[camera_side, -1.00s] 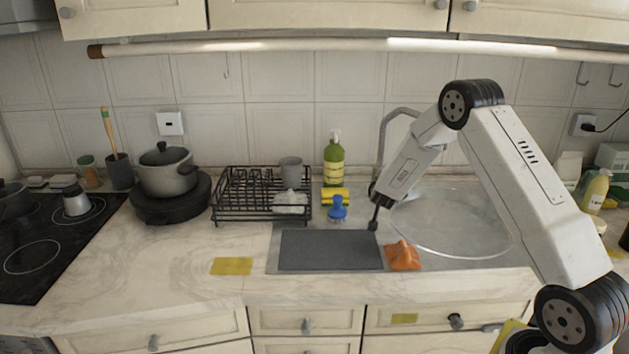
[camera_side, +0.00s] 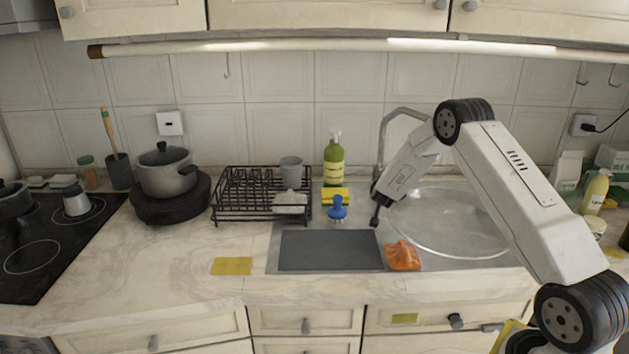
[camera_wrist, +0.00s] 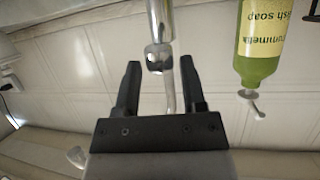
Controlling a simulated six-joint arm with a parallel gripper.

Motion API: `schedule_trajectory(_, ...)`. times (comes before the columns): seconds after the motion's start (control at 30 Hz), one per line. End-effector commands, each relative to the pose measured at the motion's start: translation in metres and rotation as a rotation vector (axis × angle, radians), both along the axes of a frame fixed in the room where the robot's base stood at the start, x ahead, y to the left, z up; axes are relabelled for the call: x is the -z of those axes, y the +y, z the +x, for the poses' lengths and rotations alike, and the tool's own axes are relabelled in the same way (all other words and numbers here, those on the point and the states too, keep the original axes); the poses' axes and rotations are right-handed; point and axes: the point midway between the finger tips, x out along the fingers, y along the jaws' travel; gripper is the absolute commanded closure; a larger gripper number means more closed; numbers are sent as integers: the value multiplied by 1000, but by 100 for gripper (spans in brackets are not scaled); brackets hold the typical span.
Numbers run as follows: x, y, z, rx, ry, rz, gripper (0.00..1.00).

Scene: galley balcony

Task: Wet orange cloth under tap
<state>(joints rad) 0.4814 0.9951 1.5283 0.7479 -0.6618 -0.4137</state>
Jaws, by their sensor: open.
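The orange cloth (camera_side: 402,256) lies crumpled at the front edge of the sink, beside the dark mat. The tap (camera_side: 382,140) rises behind the sink; its spout is partly hidden by my arm in the side view. My gripper (camera_side: 375,221) is above the back right part of the dark mat, apart from the cloth and behind it. In the wrist view my gripper (camera_wrist: 160,85) is open and empty, and the metal tap (camera_wrist: 158,50) shows between and beyond its fingers. The cloth is not in the wrist view.
A round sink basin (camera_side: 450,245) is right of the gripper. A dark mat (camera_side: 330,250), a blue brush (camera_side: 337,210), a yellow sponge (camera_side: 335,195), a green soap bottle (camera_side: 334,163) and a dish rack (camera_side: 245,205) stand to its left. Free counter lies at the front left.

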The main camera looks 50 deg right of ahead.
Motion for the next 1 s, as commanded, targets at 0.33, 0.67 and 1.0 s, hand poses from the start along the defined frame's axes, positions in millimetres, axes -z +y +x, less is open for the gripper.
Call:
schedule_trajectory(0.33, 12, -22, 15, 1, 1, 1, 47)
schedule_trajectory(0.67, 15, -28, 20, 0, 0, 1, 47)
schedule_trajectory(1.0, 15, -28, 20, 0, 1, 1, 85)
